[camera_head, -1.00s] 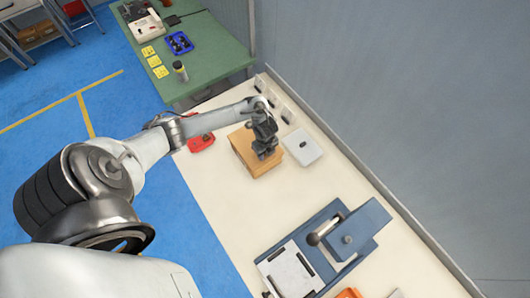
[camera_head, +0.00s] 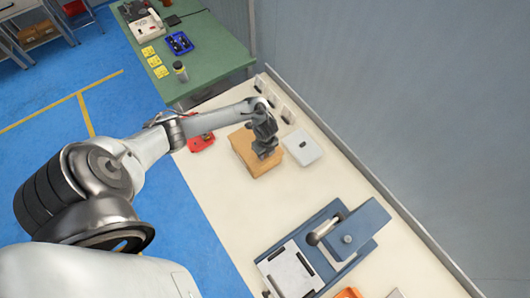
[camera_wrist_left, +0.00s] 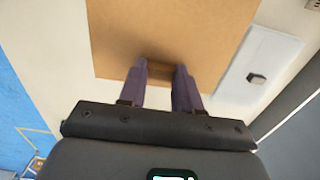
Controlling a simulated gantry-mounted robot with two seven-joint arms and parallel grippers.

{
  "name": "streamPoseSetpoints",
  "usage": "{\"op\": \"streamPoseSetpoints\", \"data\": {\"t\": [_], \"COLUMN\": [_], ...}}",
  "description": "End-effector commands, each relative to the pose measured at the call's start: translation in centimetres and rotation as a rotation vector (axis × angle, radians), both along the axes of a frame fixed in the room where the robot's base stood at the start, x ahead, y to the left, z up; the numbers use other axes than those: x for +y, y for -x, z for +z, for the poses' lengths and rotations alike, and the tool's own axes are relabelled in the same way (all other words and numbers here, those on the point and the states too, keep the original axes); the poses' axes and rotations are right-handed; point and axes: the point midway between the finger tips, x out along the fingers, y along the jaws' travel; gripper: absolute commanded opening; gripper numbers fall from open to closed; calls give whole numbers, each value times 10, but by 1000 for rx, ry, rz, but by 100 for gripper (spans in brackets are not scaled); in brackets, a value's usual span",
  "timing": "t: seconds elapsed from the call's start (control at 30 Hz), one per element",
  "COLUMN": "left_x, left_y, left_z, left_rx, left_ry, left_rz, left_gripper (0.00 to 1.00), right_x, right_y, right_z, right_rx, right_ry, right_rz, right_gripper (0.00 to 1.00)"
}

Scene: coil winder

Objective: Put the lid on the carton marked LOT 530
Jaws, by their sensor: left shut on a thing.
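A brown cardboard carton (camera_head: 247,150) stands on the cream bench, with a flat brown lid (camera_wrist_left: 205,35) at its top under my left gripper. My left gripper (camera_head: 266,154) points down over it. In the left wrist view, the two fingers (camera_wrist_left: 160,78) are shut on a small brown grip at the middle of the lid's near edge. I cannot tell whether the lid is fully seated. No LOT marking is readable. My right gripper is not in view.
A white plate with a dark knob (camera_head: 303,148) lies just right of the carton. A red item (camera_head: 201,142) is left of it. Small holders (camera_head: 272,97) line the wall behind. A blue-grey machine (camera_head: 325,243) stands in front, with bare bench between.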

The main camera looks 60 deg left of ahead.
Motion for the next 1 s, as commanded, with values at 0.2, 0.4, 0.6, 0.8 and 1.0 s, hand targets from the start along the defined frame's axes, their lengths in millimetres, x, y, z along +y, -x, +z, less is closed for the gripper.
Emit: {"op": "streamPoseSetpoints", "data": {"t": [0.2, 0.4, 0.6, 0.8, 1.0], "left_x": [0, 0, 0, 0, 1], "left_y": [0, 0, 0, 0, 0], "left_z": [-1, 0, -1, -5, -9], "left_rx": [0, 0, 0, 0, 0], "left_ry": [-1, 0, 0, -1, -1], "left_rz": [0, 0, 0, 0, 0], "left_gripper": [4, 4, 4, 4, 4], "right_x": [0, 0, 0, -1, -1], "right_y": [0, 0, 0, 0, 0], "right_z": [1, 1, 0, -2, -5], "right_rx": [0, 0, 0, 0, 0], "right_ry": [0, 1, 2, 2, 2], "right_rz": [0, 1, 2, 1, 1], "right_gripper": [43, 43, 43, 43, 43]}}
